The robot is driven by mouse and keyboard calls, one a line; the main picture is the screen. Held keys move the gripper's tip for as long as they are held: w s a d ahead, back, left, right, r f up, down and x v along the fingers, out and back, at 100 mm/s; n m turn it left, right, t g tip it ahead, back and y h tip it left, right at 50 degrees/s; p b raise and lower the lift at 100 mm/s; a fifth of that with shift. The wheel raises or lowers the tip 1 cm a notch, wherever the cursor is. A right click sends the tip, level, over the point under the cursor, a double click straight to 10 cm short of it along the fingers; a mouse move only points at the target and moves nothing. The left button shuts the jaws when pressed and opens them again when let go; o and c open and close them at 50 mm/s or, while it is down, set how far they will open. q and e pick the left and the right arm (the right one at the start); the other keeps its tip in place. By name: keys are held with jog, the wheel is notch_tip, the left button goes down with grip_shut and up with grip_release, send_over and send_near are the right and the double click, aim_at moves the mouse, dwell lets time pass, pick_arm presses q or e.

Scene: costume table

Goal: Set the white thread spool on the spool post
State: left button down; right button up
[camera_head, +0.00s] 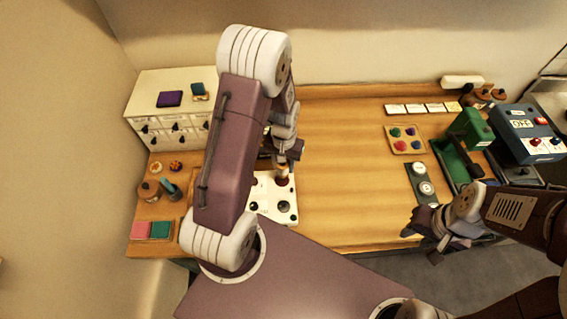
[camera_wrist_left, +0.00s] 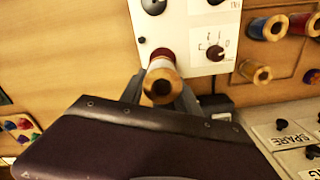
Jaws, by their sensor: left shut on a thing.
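My left gripper (camera_head: 283,165) is over the white panel (camera_head: 260,206) at the middle left of the table. In the left wrist view its fingers (camera_wrist_left: 160,92) are shut on the white thread spool (camera_wrist_left: 160,67), whose gold end with a dark hole faces the camera. A dark red part shows just beyond the spool, against the panel; I cannot tell whether they touch. A wooden board with blue (camera_wrist_left: 266,28) and red (camera_wrist_left: 304,25) spools and a gold-ended piece (camera_wrist_left: 255,71) lies right of the panel; I cannot tell which part is the spool post. My right gripper (camera_head: 424,226) hangs at the table's front edge, its jaw state unclear.
A white drawer cabinet (camera_head: 150,100) stands at the back left. A tray of coloured buttons (camera_head: 405,139), a green machine (camera_head: 468,132) and a blue box (camera_head: 530,130) stand at the right. The wooden table (camera_head: 345,160) is clear in the middle.

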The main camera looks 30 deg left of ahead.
aim_at(283, 173)
pick_arm(q)
notch_tip(283, 173, down, 4)
jog(key=b, duration=0.2)
jog(key=shift+s+a+b, duration=0.15)
jog(key=shift+b, duration=0.2)
jog(key=shift+f, duration=0.1)
dwell(0.7)
jog(key=shift+f+b, duration=0.3)
jog(key=shift+f, duration=0.2)
dwell(0.4)
jog(key=c, duration=1.2)
grip_release()
jog(key=shift+o, duration=0.2)
